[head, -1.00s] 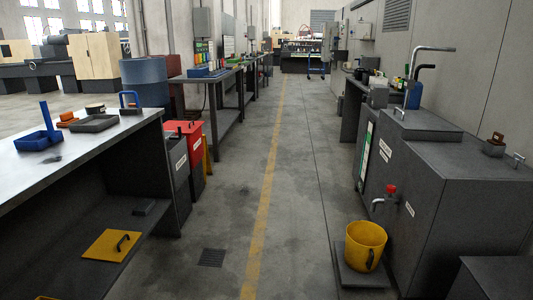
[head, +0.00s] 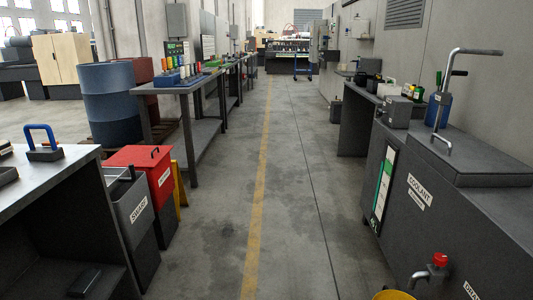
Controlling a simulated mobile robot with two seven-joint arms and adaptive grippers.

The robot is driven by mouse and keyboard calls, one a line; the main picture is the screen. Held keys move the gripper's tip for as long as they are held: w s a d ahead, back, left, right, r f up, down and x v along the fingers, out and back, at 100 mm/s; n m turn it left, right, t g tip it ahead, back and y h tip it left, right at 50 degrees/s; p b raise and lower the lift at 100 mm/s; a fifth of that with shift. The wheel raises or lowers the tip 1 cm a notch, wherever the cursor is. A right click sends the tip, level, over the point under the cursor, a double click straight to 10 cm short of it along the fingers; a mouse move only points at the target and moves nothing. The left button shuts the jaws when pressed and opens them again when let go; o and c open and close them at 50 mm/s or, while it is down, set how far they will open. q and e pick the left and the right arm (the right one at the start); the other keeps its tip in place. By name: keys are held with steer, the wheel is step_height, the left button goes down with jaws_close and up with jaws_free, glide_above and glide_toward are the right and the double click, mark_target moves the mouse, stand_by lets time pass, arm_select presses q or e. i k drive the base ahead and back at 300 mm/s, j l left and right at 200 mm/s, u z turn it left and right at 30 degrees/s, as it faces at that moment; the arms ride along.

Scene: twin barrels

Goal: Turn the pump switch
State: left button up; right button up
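I cannot make out a part that is clearly the pump switch. The dark grey coolant tank (head: 400,205) stands at the right, with a white COOLANT label and a green-and-white gauge strip (head: 383,184) on its side. A grey box (head: 397,111) sits on the tank's far end. A bent metal pipe (head: 441,110) with a dark handle rises from its lid. A tap with a red knob (head: 440,259) sticks out low on the tank's front. Neither of my grippers is in view.
A clear aisle with a yellow floor line (head: 257,200) runs ahead. A yellow bucket's rim (head: 394,295) shows at the bottom right.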

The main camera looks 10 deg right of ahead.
mark_target(379, 112)
steer(key=i+j+z, duration=0.15)
steer(key=i+z, duration=0.3)
steer(key=i+j+z, duration=0.45)
steer(key=i, duration=0.15)
steer(key=i+j+z, duration=0.85)
steer(key=j, duration=0.15)
steer(key=i+j+z, duration=0.15)
steer(key=i+j, duration=0.1)
steer(key=j, duration=0.1)
